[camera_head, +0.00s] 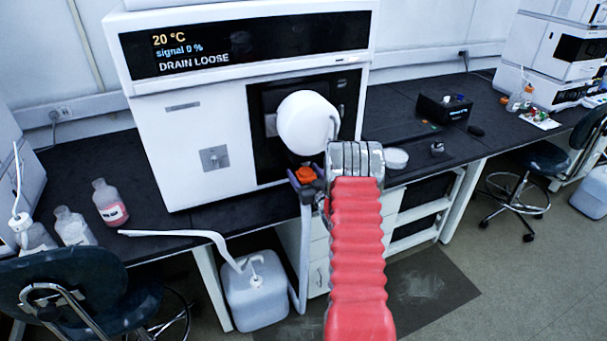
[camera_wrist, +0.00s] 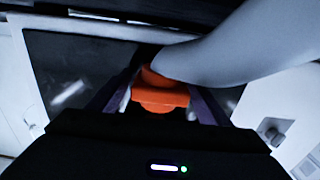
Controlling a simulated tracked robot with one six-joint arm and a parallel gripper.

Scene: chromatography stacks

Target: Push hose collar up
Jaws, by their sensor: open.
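The orange hose collar (camera_head: 305,174) is in front of the white instrument, below its dark front panel. A pale grey hose (camera_head: 305,235) hangs from near it toward the jug on the floor. My gripper (camera_head: 308,187) is at the collar, with its dark purple fingers just below and beside it. In the wrist view the collar (camera_wrist: 160,93) lies between the two open fingers (camera_wrist: 158,102). I cannot tell whether they touch it. The pale hose (camera_wrist: 235,50) curves from the collar to the upper right. The collar's seat is hidden.
The instrument display (camera_head: 250,40) reads 20 °C, signal 0 %, DRAIN LOOSE. A translucent jug (camera_head: 255,290) stands on the floor under the bench. Bottles (camera_head: 110,205) stand on the left bench. A chair (camera_head: 85,280) is at lower left.

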